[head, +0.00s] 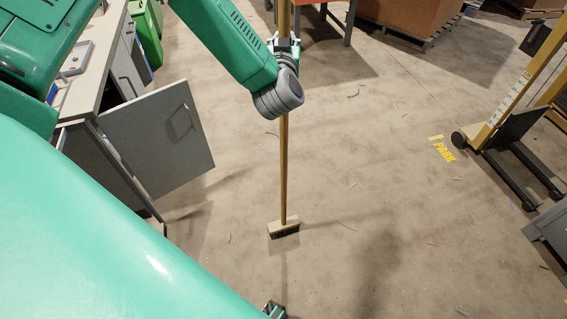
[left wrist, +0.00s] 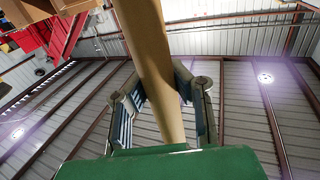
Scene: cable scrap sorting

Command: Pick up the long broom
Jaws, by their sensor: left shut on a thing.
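The long broom (head: 284,170) stands nearly upright, with a wooden handle and a pale block head (head: 283,229) with dark bristles at the bottom. I cannot tell whether the bristles touch the floor. My left gripper (head: 286,45) is shut around the handle, high above the head; my wrist hides part of the handle. In the left wrist view, the handle (left wrist: 150,55) runs between the two fingers of the left gripper (left wrist: 163,98). A small part of my right gripper (head: 273,310) shows at the bottom edge, apart from the broom; its jaws are unclear.
A grey workbench with an open cabinet door (head: 160,140) stands at the left. A yellow lifter (head: 512,90) stands at the right near a yellow floor marking (head: 443,150). A table and a pallet (head: 415,35) are at the back. The floor around the broom is mostly clear, with small scraps.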

